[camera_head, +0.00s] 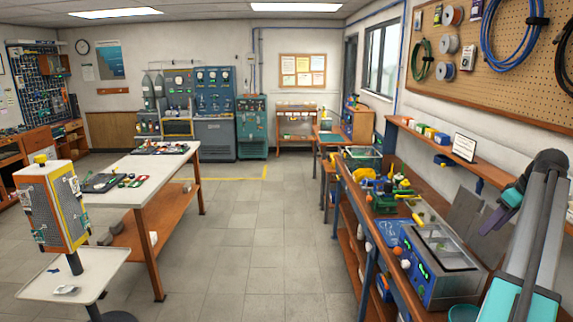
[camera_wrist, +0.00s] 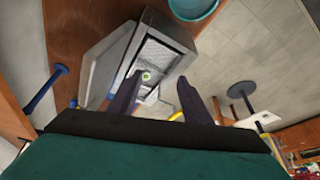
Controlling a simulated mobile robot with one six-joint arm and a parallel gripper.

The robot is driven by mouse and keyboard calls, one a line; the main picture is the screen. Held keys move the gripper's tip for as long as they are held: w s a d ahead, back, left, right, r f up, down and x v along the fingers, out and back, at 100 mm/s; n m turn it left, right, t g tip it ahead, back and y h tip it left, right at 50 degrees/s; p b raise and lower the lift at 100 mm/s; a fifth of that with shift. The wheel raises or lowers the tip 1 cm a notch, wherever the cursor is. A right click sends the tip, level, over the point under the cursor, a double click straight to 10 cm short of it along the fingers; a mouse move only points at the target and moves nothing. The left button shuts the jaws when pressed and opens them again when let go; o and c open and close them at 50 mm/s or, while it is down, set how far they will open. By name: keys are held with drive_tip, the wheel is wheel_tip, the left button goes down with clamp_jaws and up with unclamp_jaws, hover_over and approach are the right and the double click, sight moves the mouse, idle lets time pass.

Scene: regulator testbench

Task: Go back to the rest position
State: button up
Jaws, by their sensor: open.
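My gripper (camera_head: 488,222) is at the right in the head view, raised above the right-hand workbench (camera_head: 385,262) beside a blue machine with a metal basin (camera_head: 446,262). In the wrist view my gripper (camera_wrist: 162,86) shows two dark fingers spread apart with nothing held between them. Beyond the fingers is the open basin (camera_wrist: 165,52) with a mesh-like floor. A small green item (camera_wrist: 146,76) shows in or over it, near the left fingertip. No marker of a rest position is visible.
A teal round container (camera_wrist: 192,8) stands near the basin. A white table (camera_head: 150,172) and a stand with an orange-framed panel (camera_head: 60,205) are at left. The tiled aisle (camera_head: 250,240) is clear.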

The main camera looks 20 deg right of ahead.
drive_tip(key=w+a+f+g, duration=0.1)
drive_tip(key=w+a+f, duration=0.9)
drive_tip(key=a, duration=0.4)
drive_tip(key=w+a+f+g, duration=0.1)
drive_tip(key=w+a+f, duration=0.6)
drive_tip(key=a+f, duration=0.6)
drive_tip(key=s+a+f+g, duration=0.1)
drive_tip(key=a+f, duration=0.5)
drive_tip(key=a, duration=0.4)
drive_tip(key=s+a+f, duration=0.1)
drive_tip(key=a+f, duration=0.4)
drive_tip(key=a, duration=0.5)
drive_tip(key=s+a+f+g, duration=0.1)
drive_tip(key=a+f, duration=0.5)
drive_tip(key=a, duration=0.4)
drive_tip(key=s+a+f, duration=0.3)
drive_tip(key=a, duration=0.2)
drive_tip(key=s+a+f, duration=0.3)
drive_tip(key=a, duration=0.2)
drive_tip(key=s+f+g+b, duration=0.6)
drive_tip(key=s+f+b, duration=0.4)
drive_tip(key=s+f, duration=1.5)
wheel_tip(320, 180, down, 3)
drive_tip(key=shift+s+f+m, duration=0.1)
drive_tip(key=shift+s+m, duration=0.1)
drive_tip(key=shift+m, duration=0.1)
